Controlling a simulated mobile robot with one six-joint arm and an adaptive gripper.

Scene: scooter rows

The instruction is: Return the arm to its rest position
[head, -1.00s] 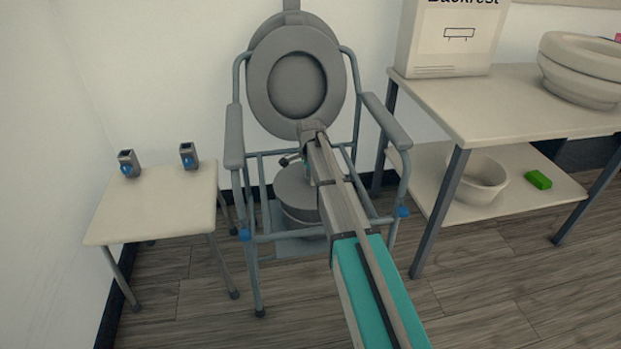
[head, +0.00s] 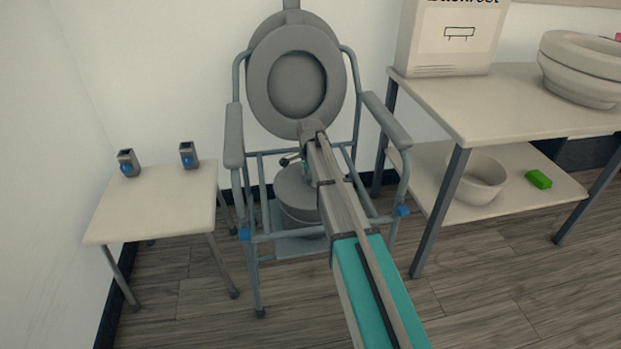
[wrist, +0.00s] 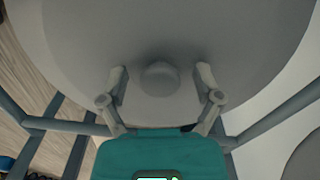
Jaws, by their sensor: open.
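My arm (head: 345,215) reaches forward over the commode chair in the head view. My gripper (head: 290,161) is small there and partly hidden by the arm, just above the grey lidded pail (head: 296,190) under the raised seat. In the wrist view my gripper (wrist: 161,76) is open, with one finger on each side of the round knob (wrist: 160,78) on the grey lid (wrist: 235,45). The fingers do not appear to touch the knob. How far they are above the lid I cannot tell.
The commode's frame and armrests (head: 386,119) surround the gripper, with the raised seat (head: 262,85) behind. A small table (head: 150,210) with two blue-marked holders stands left. A two-level bench (head: 500,105) stands right, with a bowl (head: 476,180) and green block (head: 538,179) on its lower shelf.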

